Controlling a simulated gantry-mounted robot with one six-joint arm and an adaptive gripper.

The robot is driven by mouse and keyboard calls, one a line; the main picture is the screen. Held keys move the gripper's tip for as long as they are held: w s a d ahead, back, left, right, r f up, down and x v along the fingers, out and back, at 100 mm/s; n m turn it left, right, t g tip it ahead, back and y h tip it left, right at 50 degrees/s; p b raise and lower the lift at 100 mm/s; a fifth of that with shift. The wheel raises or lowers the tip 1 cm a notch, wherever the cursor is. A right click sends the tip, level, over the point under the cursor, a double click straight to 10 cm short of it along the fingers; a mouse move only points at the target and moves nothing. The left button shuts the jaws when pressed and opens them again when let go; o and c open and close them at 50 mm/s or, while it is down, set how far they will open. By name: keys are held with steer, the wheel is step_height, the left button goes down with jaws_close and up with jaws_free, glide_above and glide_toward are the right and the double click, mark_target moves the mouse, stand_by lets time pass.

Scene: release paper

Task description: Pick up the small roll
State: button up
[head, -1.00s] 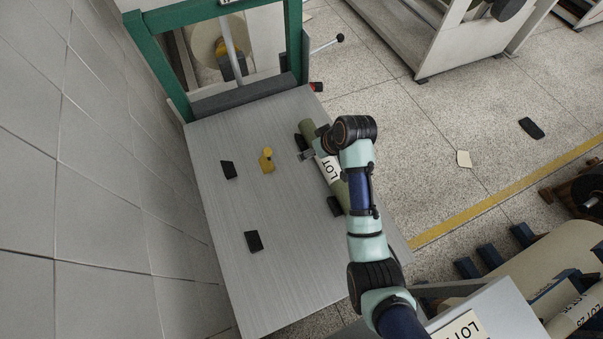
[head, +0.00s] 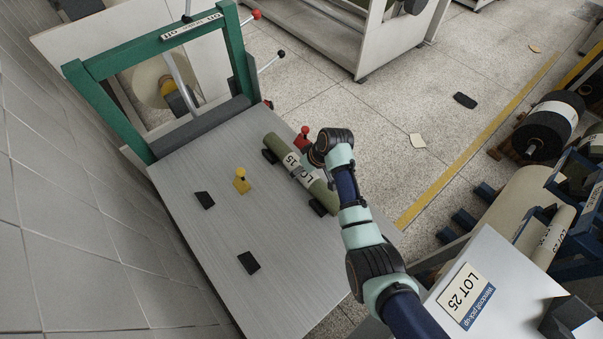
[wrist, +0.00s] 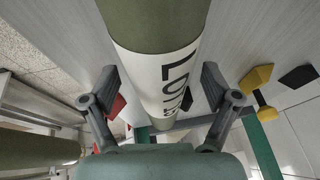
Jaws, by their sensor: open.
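The small roll (head: 277,146) is olive green with a white label band reading LOT 15. It lies at a slant along the right side of the grey table (head: 195,250), next to dark blocks. In the wrist view the roll (wrist: 155,25) runs down the middle of the picture. My gripper (wrist: 160,75) is open, with one finger on each side of the roll near the label. In the head view my gripper (head: 301,170) is at the label; its fingertips are hard to make out there. I cannot tell whether the fingers touch the roll.
Dark blocks (head: 270,156) and (head: 318,207) sit beside the roll. A yellow knobbed piece (head: 242,182) and two black pads (head: 204,200) lie to the left. A red knobbed piece (head: 302,138) is close behind my wrist. A green frame (head: 100,110) stands at the table's far end.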

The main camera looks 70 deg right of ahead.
steer(key=shift+w+f, duration=0.15)
steer(key=shift+f, duration=0.1)
steer(key=shift+r, duration=0.1)
jaws_close()
step_height(320, 180, up, 20)
steer(key=p, duration=0.5)
